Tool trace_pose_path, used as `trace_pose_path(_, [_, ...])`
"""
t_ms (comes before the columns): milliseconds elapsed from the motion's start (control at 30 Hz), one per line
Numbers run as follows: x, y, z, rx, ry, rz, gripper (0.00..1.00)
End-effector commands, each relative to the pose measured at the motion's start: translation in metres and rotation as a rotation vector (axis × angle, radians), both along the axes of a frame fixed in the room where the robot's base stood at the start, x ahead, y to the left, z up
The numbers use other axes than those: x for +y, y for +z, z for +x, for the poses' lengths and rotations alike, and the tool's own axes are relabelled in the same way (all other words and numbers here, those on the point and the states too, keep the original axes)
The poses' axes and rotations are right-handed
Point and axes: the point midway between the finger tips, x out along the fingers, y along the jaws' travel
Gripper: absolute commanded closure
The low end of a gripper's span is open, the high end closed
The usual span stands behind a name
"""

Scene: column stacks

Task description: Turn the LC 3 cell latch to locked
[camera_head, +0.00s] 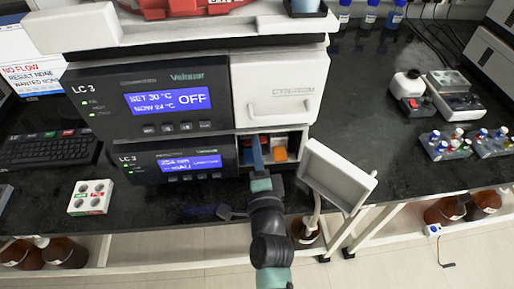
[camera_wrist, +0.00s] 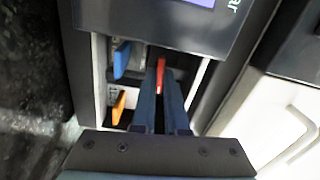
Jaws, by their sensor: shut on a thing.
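The LC 3 stack (camera_head: 150,105) has a lower module (camera_head: 175,163) with an open bay at its right end. My gripper (camera_head: 257,148) reaches into this bay from the front. In the wrist view, my gripper's two fingers (camera_wrist: 165,80) are close together, with a narrow red lever (camera_wrist: 160,75) between their tips. The red lever stands roughly upright in that view, partly hidden by the fingers. A blue lever (camera_wrist: 121,58) and an orange lever (camera_wrist: 117,107) sit left of the fingers, apart from them. No lever's label or lock marking is readable.
A white door panel (camera_head: 338,176) hangs open right of the bay, close to my arm. A white front with a handle (camera_head: 280,108) is above the bay. A vial block (camera_head: 90,197) and a keyboard (camera_head: 50,148) are left; vial racks (camera_head: 460,143) are right.

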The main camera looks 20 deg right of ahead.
Motion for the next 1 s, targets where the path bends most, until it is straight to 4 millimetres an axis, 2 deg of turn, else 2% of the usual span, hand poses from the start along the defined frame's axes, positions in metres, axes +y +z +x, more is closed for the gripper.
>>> trace_pose_path(1000, [0.0003, -0.0029, -0.0001, 0.261, 0.001, -0.906, 1.0])
